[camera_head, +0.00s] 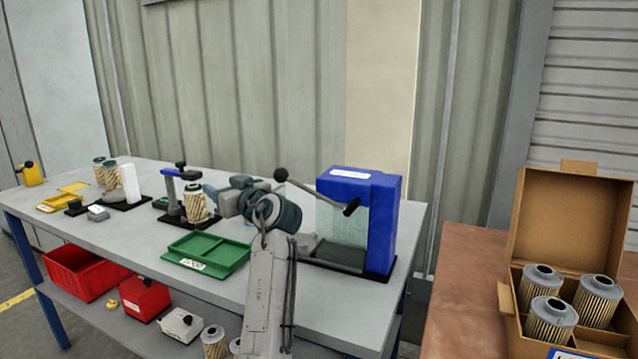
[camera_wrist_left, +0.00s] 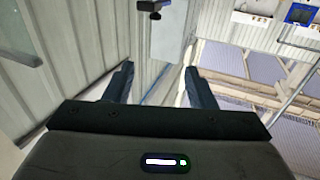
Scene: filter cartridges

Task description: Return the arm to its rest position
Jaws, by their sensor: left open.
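My left arm (camera_head: 268,290) rises from the bottom middle of the head view and bends left over the workbench. Its gripper (camera_head: 212,194) points left, near a cartridge (camera_head: 195,203) in a clamp stand; I cannot tell if they touch. In the left wrist view the two dark fingers (camera_wrist_left: 157,80) are spread apart with nothing between them. Behind them are the wall panels and, at upper right, a distant part of the room. My right arm and gripper are not in view.
The grey workbench (camera_head: 130,226) holds a green tray (camera_head: 235,247), a blue press (camera_head: 385,215) with a black lever, and cartridges at the left. A red bin (camera_head: 75,285) is on the lower shelf. An open cardboard box (camera_head: 560,225) with three cartridges stands on a brown table (camera_head: 450,300) at right.

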